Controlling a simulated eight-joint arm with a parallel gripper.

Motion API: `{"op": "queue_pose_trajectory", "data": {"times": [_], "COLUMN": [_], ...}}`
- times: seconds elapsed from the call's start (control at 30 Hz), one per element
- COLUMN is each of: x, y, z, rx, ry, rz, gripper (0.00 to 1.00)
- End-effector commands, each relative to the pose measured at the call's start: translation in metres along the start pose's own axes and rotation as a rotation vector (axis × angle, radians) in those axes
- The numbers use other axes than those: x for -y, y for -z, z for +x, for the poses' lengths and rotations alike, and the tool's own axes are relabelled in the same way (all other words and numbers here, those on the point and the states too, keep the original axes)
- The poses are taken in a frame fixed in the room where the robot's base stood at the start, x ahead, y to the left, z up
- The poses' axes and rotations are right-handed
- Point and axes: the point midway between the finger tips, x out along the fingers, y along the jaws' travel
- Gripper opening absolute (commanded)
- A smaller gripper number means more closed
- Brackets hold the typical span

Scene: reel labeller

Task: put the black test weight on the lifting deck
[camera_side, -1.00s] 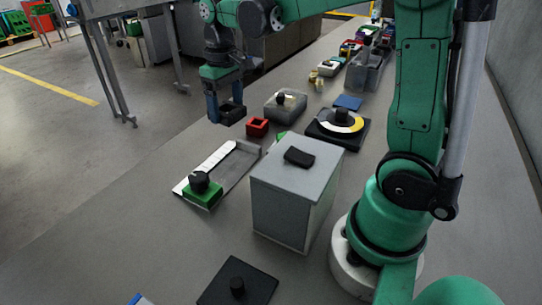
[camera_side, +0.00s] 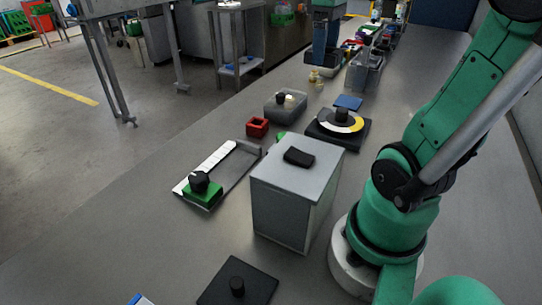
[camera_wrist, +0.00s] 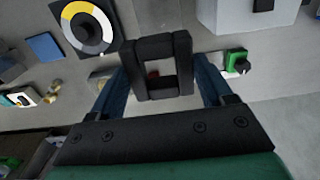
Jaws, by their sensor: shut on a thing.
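My gripper (camera_wrist: 162,68) is shut on a black, square, frame-shaped piece (camera_wrist: 163,90) with an open middle, which I take to be the black test weight. The blue fingers grip it from both sides. I cannot tell which fixture is the lifting deck.
Gold pieces (camera_side: 317,80) are near the clear bin (camera_side: 366,70).

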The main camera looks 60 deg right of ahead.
Motion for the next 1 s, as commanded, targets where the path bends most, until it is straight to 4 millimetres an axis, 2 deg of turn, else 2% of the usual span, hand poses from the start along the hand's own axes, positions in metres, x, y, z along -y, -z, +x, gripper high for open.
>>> {"op": "queue_pose_trajectory", "data": {"times": [0.03,0.17,0.5,0.7,0.83,1.0], "x": [-0.002,-0.003,-0.002,-0.003,-0.003,-0.003], "y": [-0.007,-0.013,-0.013,-0.012,-0.012,-0.012], "z": [0.000,0.012,0.089,0.129,0.148,0.159], "rx": [0.000,0.000,0.000,0.000,0.000,0.000], "ry": [0.000,0.000,0.000,0.000,0.000,0.000], "rz": [0.001,-0.007,-0.009,-0.009,-0.008,-0.008], "gripper": [0.04,0.04,0.04,0.04,0.04,0.04]}}
